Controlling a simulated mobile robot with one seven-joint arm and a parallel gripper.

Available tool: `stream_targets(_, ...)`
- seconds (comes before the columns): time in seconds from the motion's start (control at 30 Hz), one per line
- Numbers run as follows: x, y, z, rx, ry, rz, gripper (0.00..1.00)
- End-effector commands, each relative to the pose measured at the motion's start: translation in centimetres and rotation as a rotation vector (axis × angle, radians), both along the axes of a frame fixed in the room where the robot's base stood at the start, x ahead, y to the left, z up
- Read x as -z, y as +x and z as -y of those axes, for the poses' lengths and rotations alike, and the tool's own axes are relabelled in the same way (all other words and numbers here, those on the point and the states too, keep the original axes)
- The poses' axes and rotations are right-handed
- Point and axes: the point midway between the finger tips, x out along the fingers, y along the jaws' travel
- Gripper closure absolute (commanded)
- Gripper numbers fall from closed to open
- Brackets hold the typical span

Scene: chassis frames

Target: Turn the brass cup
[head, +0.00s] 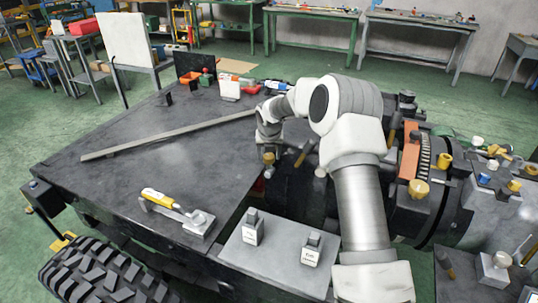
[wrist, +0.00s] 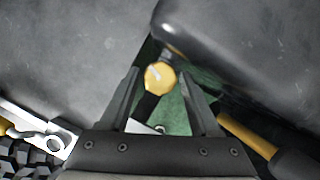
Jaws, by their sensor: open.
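A brass cup (wrist: 159,75) shows in the wrist view as a small round yellow cap on a dark stem, with a pale mark on its face. It lies between the tips of my gripper (wrist: 160,80), whose two dark fingers stand apart on either side. I cannot tell whether either finger touches it. In the head view a small brass cup (head: 268,158) sits just below the end of my arm, by the table's right edge and the dark drum. My arm hides much of the gripper there.
Other brass-coloured cups stand on the machinery at right, one by the orange block (head: 409,150). A yellow-handled tool (head: 160,198) and a long bar (head: 165,136) lie on the dark table (head: 110,185). Two labelled blocks stand on the grey plate (head: 275,262). A yellow handle (wrist: 248,133) lies right of my gripper.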

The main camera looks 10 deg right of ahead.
Motion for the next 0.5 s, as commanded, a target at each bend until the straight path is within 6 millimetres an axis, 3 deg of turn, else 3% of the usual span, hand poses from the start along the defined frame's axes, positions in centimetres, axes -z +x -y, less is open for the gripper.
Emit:
stream_targets(0.07, -0.02, -0.01, 0.00, 0.000, 0.000, 0.000, 0.39)
stream_targets(0.4, -0.04, -0.03, 0.00, 0.000, 0.000, -0.001, 1.00)
stream_targets(0.5, -0.04, -0.04, -0.02, 0.001, 0.001, -0.001, 1.00)
